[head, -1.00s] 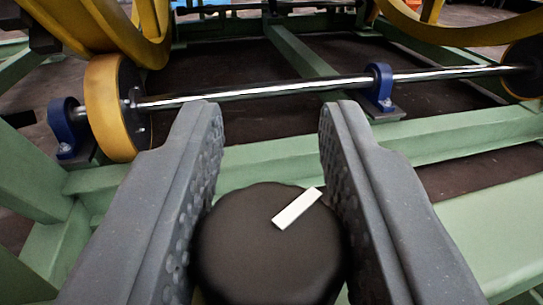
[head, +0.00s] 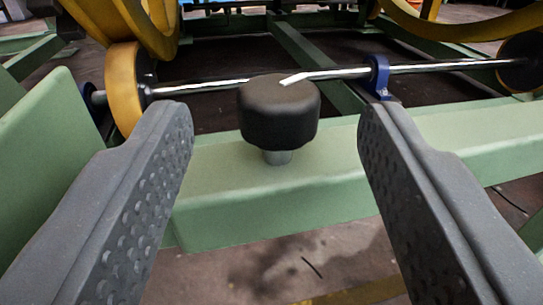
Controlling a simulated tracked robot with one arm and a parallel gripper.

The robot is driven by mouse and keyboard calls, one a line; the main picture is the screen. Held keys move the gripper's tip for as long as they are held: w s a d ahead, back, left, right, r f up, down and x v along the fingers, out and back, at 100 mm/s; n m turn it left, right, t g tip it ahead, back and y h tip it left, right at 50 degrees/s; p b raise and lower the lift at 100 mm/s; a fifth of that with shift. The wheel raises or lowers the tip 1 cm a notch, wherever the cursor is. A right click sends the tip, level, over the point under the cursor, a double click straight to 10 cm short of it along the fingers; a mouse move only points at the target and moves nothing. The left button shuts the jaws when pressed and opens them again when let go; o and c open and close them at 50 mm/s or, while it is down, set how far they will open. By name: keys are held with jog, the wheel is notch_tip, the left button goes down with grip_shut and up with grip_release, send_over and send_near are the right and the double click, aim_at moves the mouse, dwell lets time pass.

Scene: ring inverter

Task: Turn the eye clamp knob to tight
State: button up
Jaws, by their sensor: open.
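The clamp knob (head: 279,118) is a black round knob with a white mark (head: 294,79) on its top, pointing up to the right. It stands on a short grey stem (head: 278,157) on a green beam (head: 300,195). My gripper (head: 270,125) is open, with its two grey dimpled jaws wide apart to the left and right. The knob shows between the jaw tips, beyond them and touching neither jaw. No eye of a clamp can be made out.
Behind the knob runs a shiny steel shaft (head: 440,68) with a yellow wheel (head: 124,90) at left and a blue bearing block (head: 379,76). Yellow rings curve above. A green plate (head: 45,150) stands close at left. Bare floor (head: 300,270) shows below the beam.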

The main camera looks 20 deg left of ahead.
jog(key=p+v, duration=0.1)
jog(key=v, duration=0.6)
jog(key=shift+s, duration=0.4)
